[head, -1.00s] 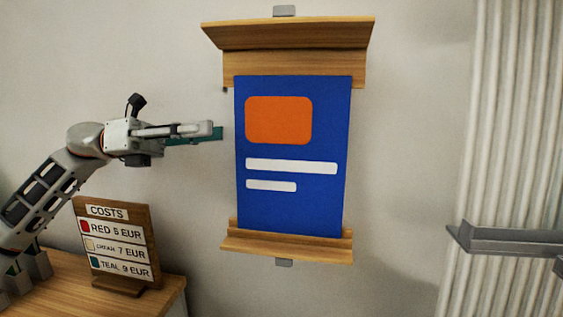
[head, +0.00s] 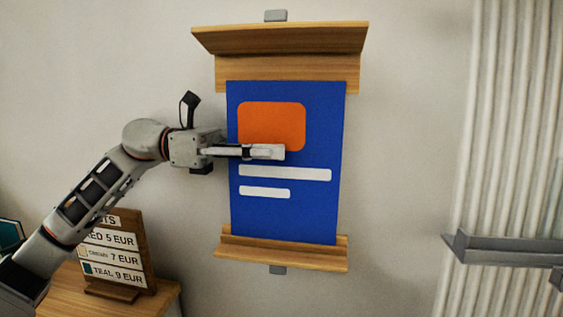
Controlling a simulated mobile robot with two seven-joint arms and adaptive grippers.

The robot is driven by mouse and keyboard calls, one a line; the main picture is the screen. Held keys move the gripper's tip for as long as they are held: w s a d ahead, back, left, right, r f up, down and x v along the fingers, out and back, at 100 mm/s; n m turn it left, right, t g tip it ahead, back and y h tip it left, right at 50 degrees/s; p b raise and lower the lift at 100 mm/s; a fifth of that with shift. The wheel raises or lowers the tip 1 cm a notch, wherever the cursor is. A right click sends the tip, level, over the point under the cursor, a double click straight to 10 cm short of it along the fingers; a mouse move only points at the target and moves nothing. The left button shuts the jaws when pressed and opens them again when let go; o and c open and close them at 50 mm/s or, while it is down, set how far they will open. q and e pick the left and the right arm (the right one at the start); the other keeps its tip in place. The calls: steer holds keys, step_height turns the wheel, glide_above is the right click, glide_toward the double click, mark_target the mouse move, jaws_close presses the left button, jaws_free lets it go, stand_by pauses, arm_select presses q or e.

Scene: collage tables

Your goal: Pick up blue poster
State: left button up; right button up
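The blue poster (head: 310,210) is on the wall in a wooden holder, upright between an upper wooden ledge (head: 285,68) and a lower one (head: 285,257). It bears an orange rectangle and two white bars. My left gripper (head: 268,152) is in front of the poster's left half, its fingers pointing right and covering the lower part of the orange rectangle. I see the fingers from the side, so their opening and any contact with the poster are unclear. My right gripper is not in view.
A wooden price sign (head: 125,250) stands on a wooden table (head: 150,300) at the lower left, partly behind my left arm. A teal object (head: 10,233) shows at the left edge. A grey ledge (head: 505,248) is at the right by pale ribbed panels (head: 520,120).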

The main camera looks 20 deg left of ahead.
arm_select(q)
steer(key=shift+x, duration=0.8)
jaws_close()
steer(key=shift+r, duration=0.15)
